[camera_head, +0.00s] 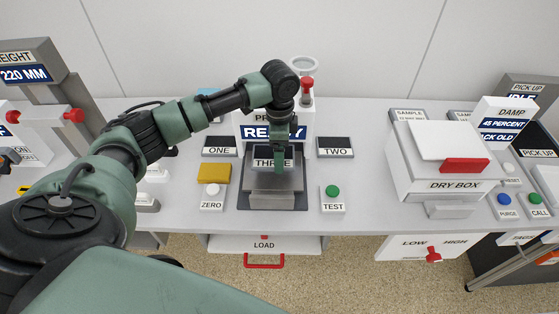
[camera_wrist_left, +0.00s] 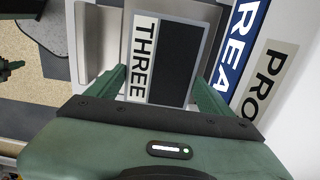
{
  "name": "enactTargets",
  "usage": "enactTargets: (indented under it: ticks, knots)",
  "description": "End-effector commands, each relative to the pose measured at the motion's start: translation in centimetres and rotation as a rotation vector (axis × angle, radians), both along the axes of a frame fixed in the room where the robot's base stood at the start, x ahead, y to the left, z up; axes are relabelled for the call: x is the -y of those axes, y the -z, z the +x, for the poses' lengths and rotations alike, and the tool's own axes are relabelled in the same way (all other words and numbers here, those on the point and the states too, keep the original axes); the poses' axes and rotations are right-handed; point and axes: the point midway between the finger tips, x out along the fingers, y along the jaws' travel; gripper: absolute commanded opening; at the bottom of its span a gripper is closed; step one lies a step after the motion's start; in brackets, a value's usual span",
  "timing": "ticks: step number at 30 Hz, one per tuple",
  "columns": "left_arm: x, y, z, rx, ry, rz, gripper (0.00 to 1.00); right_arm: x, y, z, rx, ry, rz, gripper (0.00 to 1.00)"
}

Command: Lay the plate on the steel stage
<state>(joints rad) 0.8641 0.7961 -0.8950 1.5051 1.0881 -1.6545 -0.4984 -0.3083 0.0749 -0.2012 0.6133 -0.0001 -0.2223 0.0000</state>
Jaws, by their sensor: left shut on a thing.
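The plate (camera_head: 262,163) is a dark panel with a white strip marked THREE. It also shows in the left wrist view (camera_wrist_left: 180,62), flat between the two fingers. My left gripper (camera_head: 279,146) is shut on it, with green fingers at its two sides (camera_wrist_left: 165,80). The steel stage (camera_head: 273,182) is a grey metal block below and just in front of the plate; part of it shows beside the plate in the left wrist view (camera_wrist_left: 97,45). I cannot tell whether the plate touches the stage. My right gripper is not recognisable in either view.
Dark holders marked ONE (camera_head: 219,146) and TWO (camera_head: 335,147) flank the stage. A yellow block (camera_head: 213,173), a ZERO button box (camera_head: 212,198) and a green TEST button box (camera_head: 333,200) stand close by. A READY display stands behind. The dry box (camera_head: 446,186) is at right.

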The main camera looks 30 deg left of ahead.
Motion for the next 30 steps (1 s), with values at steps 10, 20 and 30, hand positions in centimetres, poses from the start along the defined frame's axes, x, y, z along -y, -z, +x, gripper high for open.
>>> enactTargets:
  ticks: [10, 20, 30]
  knots:
    - [0.1, 3.9, 0.0, -0.002, -0.001, -0.001, 0.35, 0.2, -1.0, 2.1, 0.032, -0.001, 0.0, 0.0]
    - [0.0, 5.5, 0.0, 0.002, 0.0, 0.001, 0.35, 0.6, -1.0, 0.7, 0.011, -0.001, -0.006, 0.0]
    - [0.0, 5.7, 0.0, 0.001, 0.0, 0.001, 0.9, 0.6, -1.0, 0.8, 0.012, -0.001, -0.006, 0.0]
